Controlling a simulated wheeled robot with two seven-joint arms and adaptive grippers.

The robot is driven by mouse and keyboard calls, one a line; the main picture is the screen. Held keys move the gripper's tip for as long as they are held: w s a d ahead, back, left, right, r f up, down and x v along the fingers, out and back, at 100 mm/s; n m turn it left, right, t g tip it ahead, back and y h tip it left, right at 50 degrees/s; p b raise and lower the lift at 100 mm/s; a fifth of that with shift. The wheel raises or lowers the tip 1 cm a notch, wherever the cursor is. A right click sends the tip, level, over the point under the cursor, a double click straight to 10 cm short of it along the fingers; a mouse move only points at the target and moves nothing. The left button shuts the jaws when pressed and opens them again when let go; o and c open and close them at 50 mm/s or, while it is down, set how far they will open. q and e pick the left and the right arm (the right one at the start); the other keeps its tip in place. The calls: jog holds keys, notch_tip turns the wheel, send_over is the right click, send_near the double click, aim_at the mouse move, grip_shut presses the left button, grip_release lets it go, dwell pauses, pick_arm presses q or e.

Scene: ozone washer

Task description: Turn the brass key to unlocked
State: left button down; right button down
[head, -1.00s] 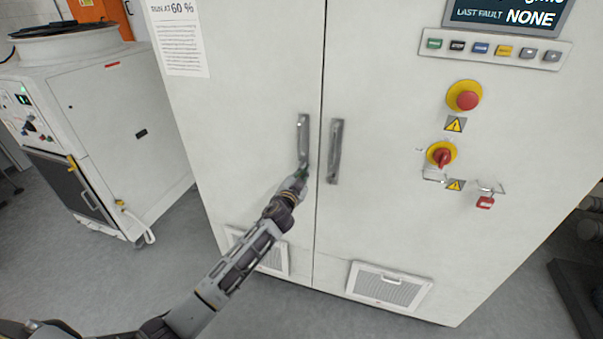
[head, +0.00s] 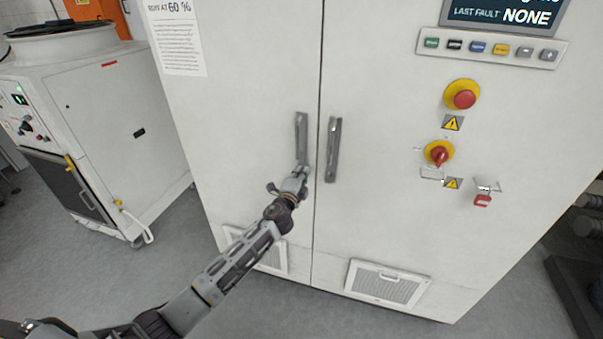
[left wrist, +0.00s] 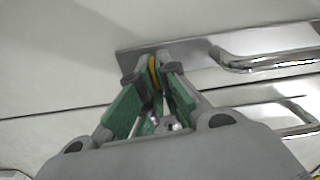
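The brass key shows in the left wrist view as a small yellow piece (left wrist: 153,66) at the lock plate (left wrist: 128,63) of a door handle. My left gripper (left wrist: 157,72) has its green-padded fingers drawn together at the tips with the key between them. In the head view my left gripper (head: 300,173) is at the lower end of the left door handle (head: 301,135), and the key is hidden there. I cannot read the key's lock position. My right gripper is not in view.
The right door handle (head: 334,150) is close beside my left gripper. To the right on the cabinet are a red emergency button (head: 465,99), a red rotary switch (head: 439,157) and a red padlock (head: 483,200). A white machine (head: 95,150) stands at left. Grey floor lies between.

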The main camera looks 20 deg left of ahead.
pick_arm(q)
jog(key=shift+m, duration=0.6)
jog(key=shift+f, duration=0.1)
jog(key=c, duration=1.7)
grip_release()
jog(key=shift+d, duration=0.1)
jog(key=shift+o, duration=0.2)
jog(key=shift+s, duration=0.2)
jog(key=s, duration=1.1)
jog(key=shift+s+a, duration=0.25)
jog(key=shift+s, duration=0.05)
